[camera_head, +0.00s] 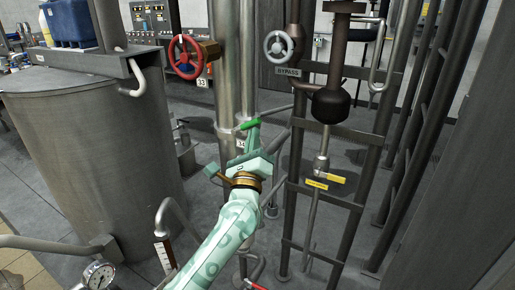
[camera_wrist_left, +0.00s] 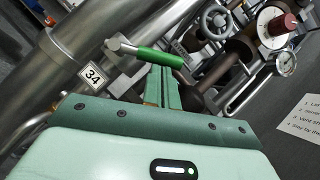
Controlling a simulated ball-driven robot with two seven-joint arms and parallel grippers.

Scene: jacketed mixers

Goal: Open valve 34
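Valve 34 has a green lever handle (camera_head: 250,124) on the steel pipe in the middle of the head view. In the left wrist view the green handle (camera_wrist_left: 160,57) lies crosswise at the fingertips, with a metal stem at its left end. The "34" tag (camera_wrist_left: 92,77) is left of it; in the head view my gripper partly hides the tag. My left gripper (camera_head: 253,138) points up at the handle from below. Its fingers (camera_wrist_left: 163,72) are together, running up to the handle's underside; I cannot tell whether they touch it. My right gripper is not in view.
A red handwheel (camera_head: 186,57) tagged 33 is up left. A grey bypass handwheel (camera_head: 279,47) is up right, beside a dark pipe frame (camera_head: 288,150). A large steel vessel (camera_head: 95,140) stands left. A pressure gauge (camera_head: 98,275) is low left. Pipes crowd both sides.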

